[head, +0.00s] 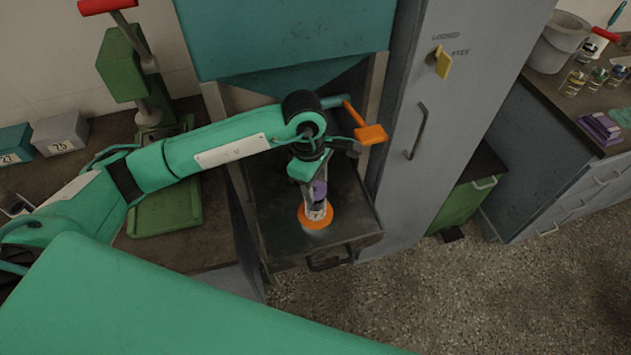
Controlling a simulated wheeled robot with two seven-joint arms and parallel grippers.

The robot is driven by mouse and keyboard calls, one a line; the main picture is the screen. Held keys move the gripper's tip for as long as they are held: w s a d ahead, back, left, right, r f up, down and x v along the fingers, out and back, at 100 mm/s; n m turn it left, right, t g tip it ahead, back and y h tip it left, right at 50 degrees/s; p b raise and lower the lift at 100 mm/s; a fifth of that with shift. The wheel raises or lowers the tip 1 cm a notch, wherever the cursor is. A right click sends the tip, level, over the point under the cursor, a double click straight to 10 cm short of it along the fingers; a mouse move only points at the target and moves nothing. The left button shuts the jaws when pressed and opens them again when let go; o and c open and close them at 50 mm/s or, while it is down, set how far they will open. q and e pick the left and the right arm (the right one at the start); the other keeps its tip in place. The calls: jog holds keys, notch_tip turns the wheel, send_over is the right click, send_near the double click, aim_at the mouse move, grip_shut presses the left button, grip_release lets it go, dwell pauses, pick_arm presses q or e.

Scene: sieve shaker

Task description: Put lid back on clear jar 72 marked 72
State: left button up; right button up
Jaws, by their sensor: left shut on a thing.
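My left gripper (313,185) points down over the pull-out tray (345,205) under the teal hopper. Right below is a small pale, clear-looking thing (317,212) on an orange disc (329,220). I cannot tell whether the purple thing touches the pale one. No mark 72 is readable. Several small clear jars (573,83) stand on the right counter, their marks too small to read. My right gripper is not in view.
The teal hopper (290,40) hangs above the tray, with an orange handle (370,133) near my wrist. A tall grey cabinet (440,120) stands to the right. A green press (125,65) and numbered boxes (60,133) are at left.

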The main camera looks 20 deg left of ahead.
pick_arm(q)
jog(key=shift+b, duration=0.4)
jog(key=shift+s+a+f+b, duration=0.2)
jog(key=shift+a+f+b, duration=0.2)
jog(key=shift+b, duration=0.3)
dwell(0.5)
jog(key=shift+f+b, duration=0.35)
jog(key=shift+b, duration=0.4)
dwell(0.6)
jog(key=shift+d, duration=0.1)
jog(key=o, duration=1.5)
jog(key=shift+r, duration=0.1)
jog(key=shift+w+d+r+p, duration=0.15)
jog(key=shift+r+p, duration=0.25)
jog(key=shift+r, duration=0.7)
jog(key=shift+w+d+r+p, duration=0.1)
jog(key=shift+d+r+p, duration=0.25)
jog(key=shift+r, duration=0.8)
jog(key=shift+w+d+r+p, duration=0.1)
jog(key=shift+r+p, duration=0.4)
jog(key=shift+r, duration=0.6)
